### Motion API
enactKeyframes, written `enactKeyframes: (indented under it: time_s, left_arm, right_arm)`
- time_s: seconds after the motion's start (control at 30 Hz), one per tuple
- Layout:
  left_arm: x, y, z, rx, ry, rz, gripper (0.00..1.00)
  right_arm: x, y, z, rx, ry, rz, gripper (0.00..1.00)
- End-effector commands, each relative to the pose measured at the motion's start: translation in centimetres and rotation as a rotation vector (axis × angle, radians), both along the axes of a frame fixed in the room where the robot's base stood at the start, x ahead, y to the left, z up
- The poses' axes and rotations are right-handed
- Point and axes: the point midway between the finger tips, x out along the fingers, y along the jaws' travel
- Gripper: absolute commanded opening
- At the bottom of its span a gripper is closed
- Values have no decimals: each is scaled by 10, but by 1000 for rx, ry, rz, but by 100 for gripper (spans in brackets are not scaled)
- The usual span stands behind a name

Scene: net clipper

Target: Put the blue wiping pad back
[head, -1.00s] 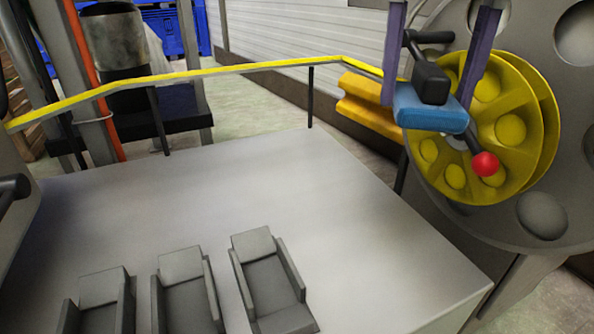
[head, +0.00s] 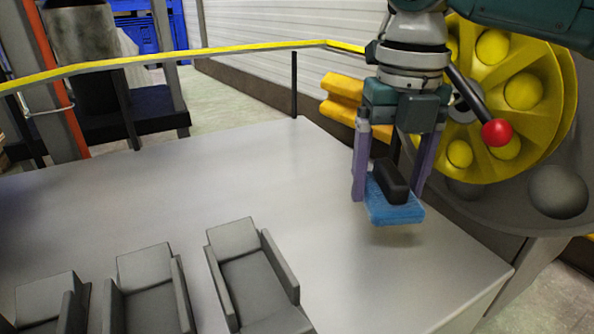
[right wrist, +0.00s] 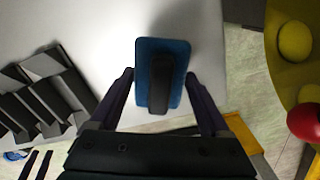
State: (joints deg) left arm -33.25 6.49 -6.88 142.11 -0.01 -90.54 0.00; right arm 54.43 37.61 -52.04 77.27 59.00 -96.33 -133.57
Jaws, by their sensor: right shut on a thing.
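The blue wiping pad (head: 396,212) has a black handle on top. My right gripper (head: 388,185) is shut on the pad, with its purple fingers on either side of the handle. The pad hangs level, blue side down, a little above the right part of the grey table (head: 300,180), with a faint shadow below it. In the right wrist view the pad (right wrist: 162,47) shows between the fingers (right wrist: 160,80). Grey open holders (head: 252,285) stand in a row at the table's front left; the wrist view shows them at left (right wrist: 45,95).
A yellow wheel (head: 500,90) with a red-knobbed lever (head: 495,132) stands close to the right of my right gripper. A yellow rail (head: 230,50) runs behind the table. The table's middle and back are clear.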

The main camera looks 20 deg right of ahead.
Motion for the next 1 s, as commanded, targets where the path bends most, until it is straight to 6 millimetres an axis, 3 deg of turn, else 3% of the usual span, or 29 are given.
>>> enactKeyframes:
  time_s: [0.1, 0.23, 0.67, 0.7, 0.87, 1.0]
  left_arm:
    - [0, 0, -12, 0, 0, 0, 50]
    - [0, 0, -18, 0, 0, -1, 50]
    - [0, 3, -19, 10, 1, -7, 50]
    - [0, 3, -19, 11, 0, -7, 50]
    - [0, 3, -18, 11, 0, -7, 50]
    - [0, 3, -18, 10, 1, -7, 50]
  right_arm:
    - [-1, 0, -28, 1, 5, 0, 28]
    - [-1, 0, -46, -1, 3, -1, 28]
    - [-1, 0, -52, 0, 2, 0, 28]
    - [-1, 0, -52, 0, 2, 0, 81]
    - [-1, 0, -52, 0, 2, 0, 99]
    - [0, 0, -51, -1, 1, 0, 100]
